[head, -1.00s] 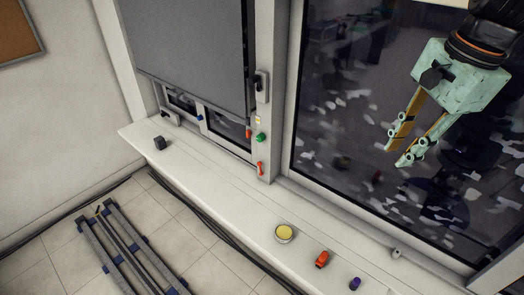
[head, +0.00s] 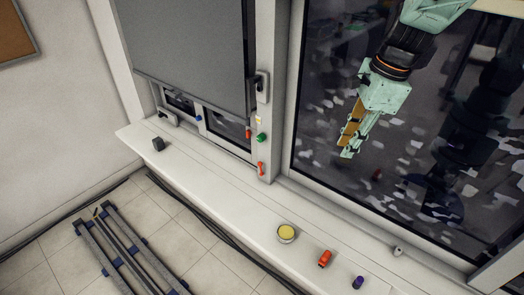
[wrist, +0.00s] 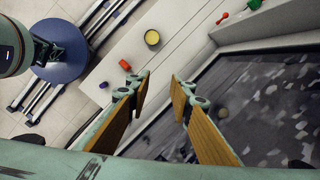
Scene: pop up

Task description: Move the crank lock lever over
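A small red lever (head: 260,168) is on the low end of the light window post in the head view. A red piece (head: 248,133) and a green piece (head: 262,137) are just above it, and a dark handle (head: 262,88) is higher up. I cannot tell which of these is the crank lock lever. A red lever-like piece (wrist: 222,18) also shows in the wrist view. My gripper (head: 346,148) hangs in front of the large dark pane, right of the post and apart from it. In the wrist view my gripper (wrist: 162,80) is open, with nothing between its fingers.
On the white sill (head: 222,200) stand a yellow-topped tin (head: 286,232), a red-orange object (head: 325,258) and a purple object (head: 358,282). A dark block (head: 158,144) sits at the left. The middle sill is clear.

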